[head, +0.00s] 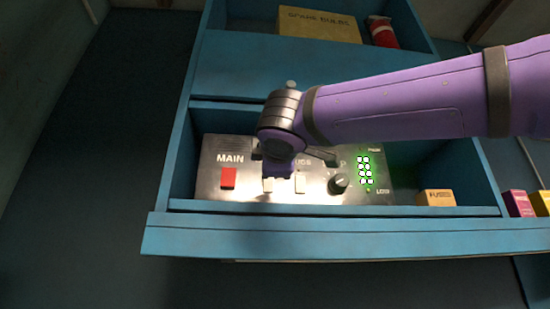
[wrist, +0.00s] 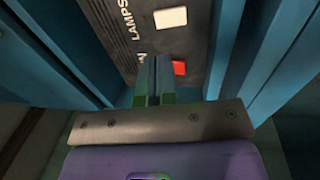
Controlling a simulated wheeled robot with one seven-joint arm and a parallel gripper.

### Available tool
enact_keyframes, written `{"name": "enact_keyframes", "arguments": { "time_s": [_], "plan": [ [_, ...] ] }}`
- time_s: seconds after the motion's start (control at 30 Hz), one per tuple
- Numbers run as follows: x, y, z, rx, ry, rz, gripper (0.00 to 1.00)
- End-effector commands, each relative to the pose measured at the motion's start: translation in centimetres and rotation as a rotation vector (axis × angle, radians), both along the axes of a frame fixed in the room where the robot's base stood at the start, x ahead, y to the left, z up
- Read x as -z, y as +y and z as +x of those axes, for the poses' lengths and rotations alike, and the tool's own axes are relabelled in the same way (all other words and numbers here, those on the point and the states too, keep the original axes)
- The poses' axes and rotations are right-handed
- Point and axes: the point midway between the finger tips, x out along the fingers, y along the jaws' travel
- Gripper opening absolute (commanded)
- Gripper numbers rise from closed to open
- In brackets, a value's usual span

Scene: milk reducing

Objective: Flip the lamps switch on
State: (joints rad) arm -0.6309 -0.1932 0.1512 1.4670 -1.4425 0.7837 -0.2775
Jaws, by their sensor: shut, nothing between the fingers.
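The control panel (head: 240,193) sits in a blue cabinet bay. Its red switch (head: 228,178) is under the label MAIN. A white switch (head: 268,185) is just right of it, its label hidden by my arm. In the wrist view the white switch (wrist: 170,17) stands beside the word LAMPS, and the red switch (wrist: 179,68) is right of the fingertips. My gripper (wrist: 153,62) is shut and empty, pointing at the panel near the red switch. I cannot tell whether the fingers touch the panel. In the head view my wrist hides the fingers.
Another white switch (head: 300,183), a black knob (head: 338,184) and a lit green indicator block (head: 365,170) are further right. A FUSES box (head: 436,197) stands in the bay's right end. The blue front ledge (head: 330,240) and side walls bound the bay. A spare bulbs box (head: 318,25) is above.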

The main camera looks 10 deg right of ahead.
Motion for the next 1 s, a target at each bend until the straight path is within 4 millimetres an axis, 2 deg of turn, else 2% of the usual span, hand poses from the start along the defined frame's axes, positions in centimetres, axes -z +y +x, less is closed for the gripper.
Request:
{"name": "enact_keyframes", "arguments": {
  "time_s": [0.3,0.5,0.7,1.0],
  "plan": [
    [-0.7,0.1,5.8,0.0,0.001,0.0,0.0],
    [-1.1,0.1,8.2,-0.001,0.001,0.0,0.0],
    [-1.3,0.0,9.0,0.0,0.0,0.0,0.0],
    [-1.3,0.0,9.0,0.0,0.0,0.0,0.0]
  ]
}}
